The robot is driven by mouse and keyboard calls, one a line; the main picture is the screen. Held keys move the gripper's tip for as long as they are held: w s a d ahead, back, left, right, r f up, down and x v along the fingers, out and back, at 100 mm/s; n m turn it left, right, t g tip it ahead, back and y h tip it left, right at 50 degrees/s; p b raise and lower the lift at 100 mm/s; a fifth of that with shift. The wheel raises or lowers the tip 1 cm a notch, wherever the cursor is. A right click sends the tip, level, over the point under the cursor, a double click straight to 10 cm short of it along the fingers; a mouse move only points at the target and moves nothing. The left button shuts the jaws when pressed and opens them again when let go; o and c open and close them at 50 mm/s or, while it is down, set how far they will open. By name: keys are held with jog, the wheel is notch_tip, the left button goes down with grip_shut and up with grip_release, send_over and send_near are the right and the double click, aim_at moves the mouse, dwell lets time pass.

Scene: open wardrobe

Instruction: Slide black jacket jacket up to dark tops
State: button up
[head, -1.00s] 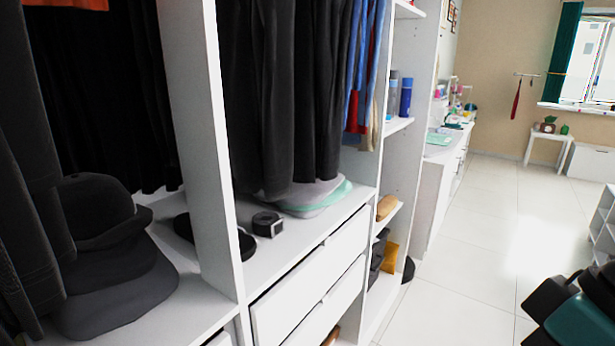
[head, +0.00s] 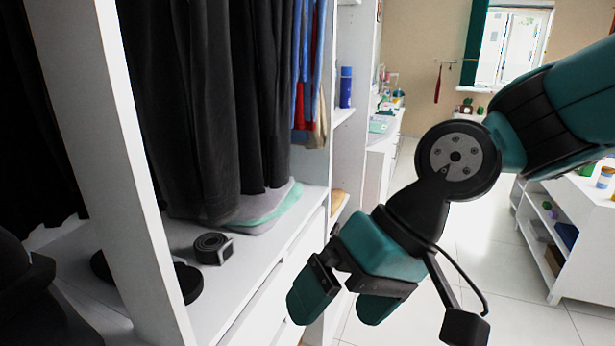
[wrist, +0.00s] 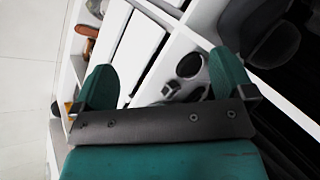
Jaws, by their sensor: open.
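Several dark tops (head: 200,100) hang in the middle wardrobe section in the head view; I cannot tell which one is the black jacket. More black clothing (head: 35,110) hangs left of the white upright panel. My gripper (head: 345,305) is open and empty, in front of the drawers and to the right of and below the hanging clothes, touching none of them. In the wrist view its two teal fingers (wrist: 165,85) are spread apart. The rail and hangers are out of view.
A white upright panel (head: 115,150) divides the sections. A coiled black belt (head: 211,248) and folded clothes (head: 265,208) lie on the shelf under the tops. Blue and red garments (head: 309,65) hang to the right. A white shelf unit (head: 575,220) stands at right; floor between is clear.

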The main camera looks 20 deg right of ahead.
jog(key=w+a+m+t+y, duration=0.25)
jog(key=w+m+y, duration=0.2)
jog(key=m, duration=0.45)
jog(key=m+t+y+b, duration=0.1)
jog(key=m+t+y, duration=0.5)
jog(key=m, duration=1.2)
send_near(231, 167)
jog(key=w+a+p, duration=0.2)
jog(key=a, duration=0.1)
jog(key=w+a+t+h+p, duration=0.1)
jog(key=a+p, duration=0.1)
jog(key=a, duration=0.2)
jog(key=w+a+r+h+p, duration=0.1)
jog(key=w+a+p, duration=0.1)
jog(key=a, duration=0.2)
jog(key=shift+w+a+r+t+h, duration=0.1)
jog(key=shift+w+a+t+h, duration=0.15)
jog(key=shift+w, duration=0.05)
jog(key=shift+c, duration=0.2)
jog(key=c, duration=1.3)
jog(key=shift+c, duration=0.3)
jog(key=shift+w+d+p, duration=0.25)
jog(key=shift+w+p, duration=0.05)
jog(key=shift+p, duration=0.05)
